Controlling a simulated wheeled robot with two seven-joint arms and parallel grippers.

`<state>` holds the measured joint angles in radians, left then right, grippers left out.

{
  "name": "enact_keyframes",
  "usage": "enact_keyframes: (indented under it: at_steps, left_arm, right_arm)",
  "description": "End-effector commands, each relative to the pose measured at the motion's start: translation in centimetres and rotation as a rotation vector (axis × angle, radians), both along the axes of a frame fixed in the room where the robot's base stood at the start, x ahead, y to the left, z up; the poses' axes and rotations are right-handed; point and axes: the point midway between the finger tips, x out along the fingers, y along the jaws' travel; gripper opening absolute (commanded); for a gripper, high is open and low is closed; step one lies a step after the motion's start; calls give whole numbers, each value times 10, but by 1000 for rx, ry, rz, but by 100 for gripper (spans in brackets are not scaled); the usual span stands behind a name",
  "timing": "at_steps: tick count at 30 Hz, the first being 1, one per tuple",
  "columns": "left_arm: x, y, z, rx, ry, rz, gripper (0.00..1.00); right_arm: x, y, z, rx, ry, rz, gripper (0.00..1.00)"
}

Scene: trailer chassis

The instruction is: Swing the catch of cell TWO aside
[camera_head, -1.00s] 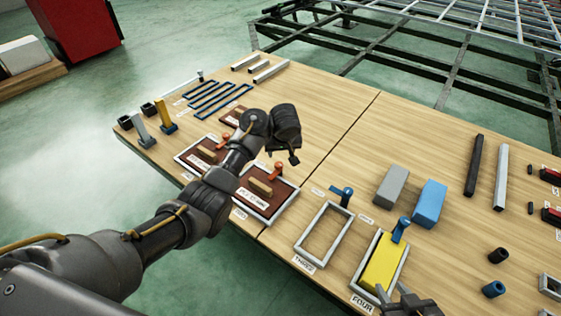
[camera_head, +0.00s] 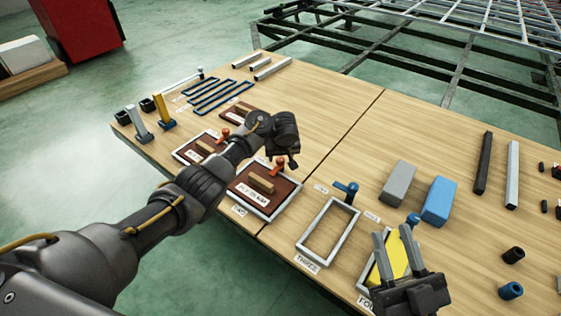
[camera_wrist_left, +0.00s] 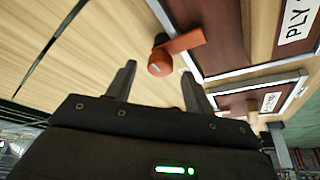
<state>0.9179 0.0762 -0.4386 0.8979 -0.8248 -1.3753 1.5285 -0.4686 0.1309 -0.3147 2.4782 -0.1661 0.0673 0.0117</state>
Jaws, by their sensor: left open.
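Cell TWO (camera_head: 277,212) is a pale-framed cell holding a brown board with a wooden grip bar. Its orange-red catch (camera_head: 280,168) stands at the far edge. In the left wrist view the catch (camera_wrist_left: 182,43) has a round pivot beside the frame and an arm reaching across it over the board. My left gripper (camera_head: 293,162) is open close to this catch. In the left wrist view its fingertips (camera_wrist_left: 159,68) are apart, with the pivot visible between and just beyond them. My right gripper (camera_head: 393,240) has its fingers apart over cell FOUR, in front of the yellow block (camera_head: 397,254).
Cell ONE (camera_head: 180,153) with its own orange catch lies to the left. Empty cell THREE (camera_head: 311,251) lies to the right, with a blue catch (camera_head: 346,190). Grey (camera_head: 398,182) and blue (camera_head: 439,202) blocks stand further right. The table behind cell TWO is clear.

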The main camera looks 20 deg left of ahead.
Motion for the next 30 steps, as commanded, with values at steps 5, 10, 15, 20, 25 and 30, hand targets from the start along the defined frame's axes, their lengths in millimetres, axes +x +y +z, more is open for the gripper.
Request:
enact_keyframes:
  at_steps: [5, 10, 15, 20, 25, 30]
  left_arm:
    - [4, 2, -11, 1, 1, -1, 52]
    - [5, 3, -14, 0, 0, 0, 52]
    - [5, 3, -13, 0, 0, 0, 52]
    - [5, 3, -13, 0, 0, 0, 40]
    - [5, 3, -13, 1, 0, 0, 18]
    - [5, 3, -13, 1, 1, -1, 8]
  right_arm:
    - [-2, -9, 9, 54, -96, -20, 36]
    - [-3, -12, 13, 73, -129, -27, 36]
    - [-3, -13, 14, 74, -131, -27, 36]
    - [-3, -13, 14, 74, -130, -27, 36]
    - [-3, -13, 14, 73, -129, -27, 36]
    - [-3, -13, 14, 73, -129, -27, 36]
